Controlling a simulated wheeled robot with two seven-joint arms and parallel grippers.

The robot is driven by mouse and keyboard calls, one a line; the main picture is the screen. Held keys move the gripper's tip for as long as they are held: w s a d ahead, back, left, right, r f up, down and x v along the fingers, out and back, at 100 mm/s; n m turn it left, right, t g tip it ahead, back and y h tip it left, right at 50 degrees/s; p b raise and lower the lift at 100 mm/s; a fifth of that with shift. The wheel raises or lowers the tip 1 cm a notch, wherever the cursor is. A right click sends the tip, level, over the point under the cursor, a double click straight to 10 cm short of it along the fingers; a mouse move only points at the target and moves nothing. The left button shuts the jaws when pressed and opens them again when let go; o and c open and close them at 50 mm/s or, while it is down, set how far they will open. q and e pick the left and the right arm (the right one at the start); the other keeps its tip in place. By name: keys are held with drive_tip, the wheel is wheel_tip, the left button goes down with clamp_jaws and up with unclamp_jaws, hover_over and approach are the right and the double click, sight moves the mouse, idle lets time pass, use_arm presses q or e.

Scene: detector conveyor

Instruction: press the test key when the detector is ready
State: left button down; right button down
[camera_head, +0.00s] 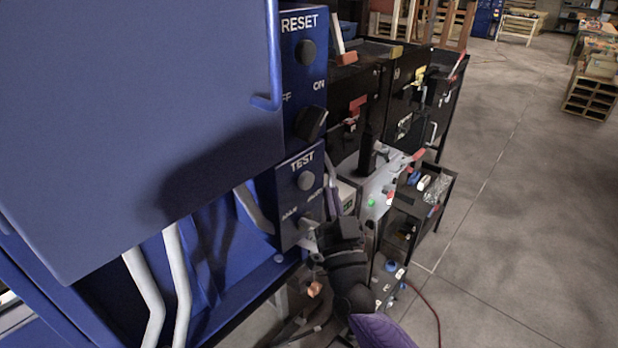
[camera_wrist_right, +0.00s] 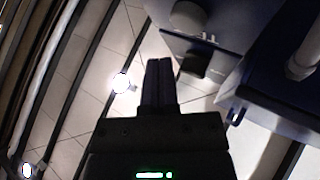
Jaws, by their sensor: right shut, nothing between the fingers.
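The blue cabinet (camera_head: 130,90) of the detector fills the left of the head view. Its side panel carries a dark round key (camera_head: 306,181) under the word TEST. My left gripper is not in view.
Higher on the panel are a RESET button (camera_head: 306,52) and an OFF/ON knob (camera_head: 311,123). White pipes (camera_head: 177,275) run below the cabinet. Black machines (camera_head: 410,110) and a black cart (camera_head: 437,190) stand behind my right gripper. The floor at right is open.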

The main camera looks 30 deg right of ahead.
drive_tip(key=s, duration=0.1)
drive_tip(key=s+d+p, duration=0.1)
drive_tip(key=s, duration=0.1)
drive_tip(key=shift+d, duration=0.15)
idle(0.6)
